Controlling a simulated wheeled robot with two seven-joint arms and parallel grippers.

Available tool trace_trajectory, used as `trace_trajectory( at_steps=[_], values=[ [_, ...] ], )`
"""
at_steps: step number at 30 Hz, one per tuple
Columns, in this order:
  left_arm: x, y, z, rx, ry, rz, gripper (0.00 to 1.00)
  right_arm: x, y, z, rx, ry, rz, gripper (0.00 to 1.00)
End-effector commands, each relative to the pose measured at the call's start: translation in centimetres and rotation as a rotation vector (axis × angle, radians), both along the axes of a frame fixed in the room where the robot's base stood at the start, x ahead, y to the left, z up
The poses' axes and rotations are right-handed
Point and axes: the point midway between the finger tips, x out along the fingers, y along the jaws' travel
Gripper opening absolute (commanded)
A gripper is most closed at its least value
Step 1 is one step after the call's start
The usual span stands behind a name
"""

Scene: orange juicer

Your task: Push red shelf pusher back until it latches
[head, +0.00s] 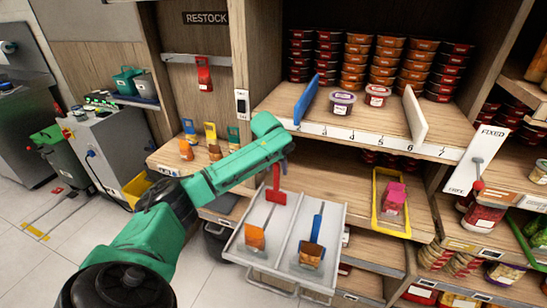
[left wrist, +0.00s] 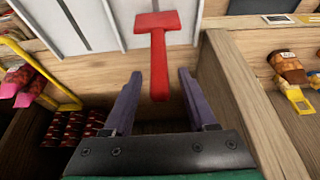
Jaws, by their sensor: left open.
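The red shelf pusher (head: 276,194) is a T-shaped piece in the left lane of a pulled-out white tray (head: 232,246). An orange-brown pack (head: 255,236) stands in front of it. My left gripper (head: 283,166) is just behind the pusher in the head view, partly hidden by its own arm. In the left wrist view the open purple fingers (left wrist: 159,76) have the narrow red stem of the pusher (left wrist: 158,50) between them in the picture. I cannot tell whether they touch it. My right gripper is not in view.
A blue pusher (head: 317,226) with a pack is in the tray's right lane. A wooden side wall (left wrist: 240,100) is close to the fingers. A FIXED/FREE lever (head: 478,185) is farther right.

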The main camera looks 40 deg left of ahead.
Motion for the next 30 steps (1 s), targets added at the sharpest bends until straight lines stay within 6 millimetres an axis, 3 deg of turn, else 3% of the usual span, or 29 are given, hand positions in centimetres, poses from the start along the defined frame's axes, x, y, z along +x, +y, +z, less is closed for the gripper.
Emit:
trace_trajectory(
  at_steps=[9, 13, 18, 30],
  values=[
    [-2.9, -1.0, 7.5, 0.002, -0.007, -0.001, 0.57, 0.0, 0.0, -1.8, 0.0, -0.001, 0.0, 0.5],
    [-3.9, -1.3, 9.9, 0.001, -0.006, 0.001, 0.57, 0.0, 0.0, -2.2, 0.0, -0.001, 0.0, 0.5],
    [-4.4, -1.5, 11.1, 0.0, -0.003, 0.0, 0.57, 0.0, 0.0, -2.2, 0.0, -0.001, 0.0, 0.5],
    [-4.4, -1.5, 11.0, 0.0, -0.002, 0.001, 0.57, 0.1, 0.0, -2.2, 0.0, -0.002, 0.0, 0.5]
  ],
)
